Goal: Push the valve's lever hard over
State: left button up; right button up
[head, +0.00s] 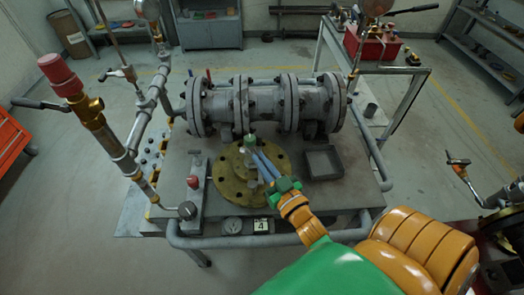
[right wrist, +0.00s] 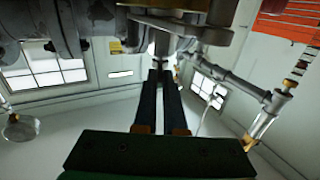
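The valve's grey flanged body (head: 265,103) lies across the bench. In front of it a round yellow-brown bolted flange (head: 228,183) lies flat, with a small green-topped fitting (head: 249,140) near its back edge. The fingers of my right gripper (head: 256,155) reach over the flange to beside this fitting; I cannot tell whether they touch. In the right wrist view the two dark fingers (right wrist: 160,76) lie side by side with hardly any gap, and a pale stem shows just beyond their tips. No lever can be made out clearly at the fingertips. My left gripper is not in view.
A dark open tray (head: 322,163) sits right of the flange. A red-knobbed fitting (head: 193,183) stands to its left. A tall red-capped pipe (head: 105,135) with a black handle (head: 40,104) rises at the bench's left. A cart with a red box (head: 372,45) stands behind right.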

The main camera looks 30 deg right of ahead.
jog(key=o, duration=0.4)
jog(key=shift+o, duration=0.2)
